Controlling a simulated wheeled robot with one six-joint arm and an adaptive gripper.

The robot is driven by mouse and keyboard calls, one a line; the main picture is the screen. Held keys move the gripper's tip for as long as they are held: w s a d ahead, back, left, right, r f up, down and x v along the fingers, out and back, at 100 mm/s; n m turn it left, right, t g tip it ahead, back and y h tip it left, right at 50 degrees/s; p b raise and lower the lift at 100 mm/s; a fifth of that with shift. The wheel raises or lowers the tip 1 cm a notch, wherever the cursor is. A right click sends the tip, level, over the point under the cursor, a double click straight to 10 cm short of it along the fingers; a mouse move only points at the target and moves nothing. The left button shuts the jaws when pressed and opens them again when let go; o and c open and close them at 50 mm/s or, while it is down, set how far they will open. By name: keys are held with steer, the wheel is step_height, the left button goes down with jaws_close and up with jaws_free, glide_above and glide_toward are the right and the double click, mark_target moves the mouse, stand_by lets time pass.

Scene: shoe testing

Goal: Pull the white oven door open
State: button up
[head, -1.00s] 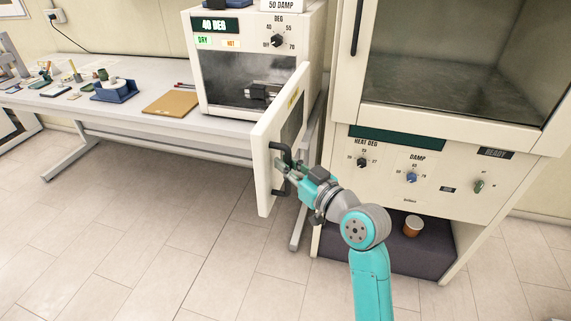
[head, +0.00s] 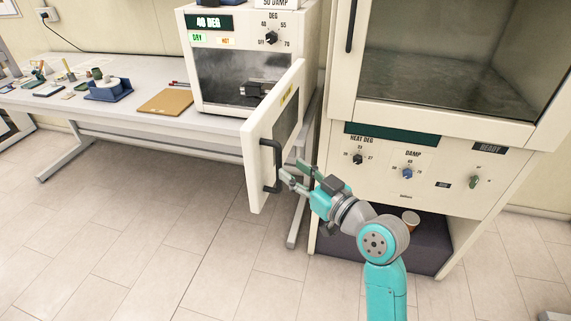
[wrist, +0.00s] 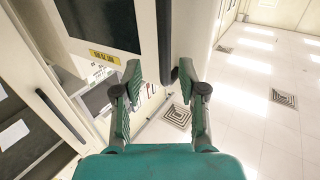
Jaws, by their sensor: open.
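The white oven door (head: 256,183) stands swung open, out toward me from the white oven (head: 197,58) on the bench. Its black handle (head: 270,166) is on the door's outer face. My gripper (head: 291,174) is open and empty, just right of the handle and apart from it in the head view. In the wrist view my gripper (wrist: 158,88) shows both fingers spread, with the door (wrist: 110,30) at upper left and the dark handle (wrist: 164,40) ahead of the fingers. A dark object (head: 254,89) sits inside the oven chamber.
A large cabinet (head: 430,140) with knobs stands close on the right, a paper cup (head: 410,219) on its low dark shelf. The floor (head: 150,240) in front is clear.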

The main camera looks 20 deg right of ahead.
steer(key=v, duration=0.7)
steer(key=shift+s, duration=0.2)
steer(key=s+a+f+m+g+h, duration=0.15)
steer(key=s+f+m+h, duration=0.45)
steer(key=s+f, duration=1)
steer(key=s+a+f+n, duration=0.1)
steer(key=s, duration=0.8)
steer(key=s+a+f+n, duration=0.1)
steer(key=s+a+f, duration=0.1)
steer(key=s, duration=0.8)
steer(key=shift+s+f+g, duration=0.15)
steer(key=shift+s+g, duration=0.15)
steer(key=shift+g, duration=0.05)
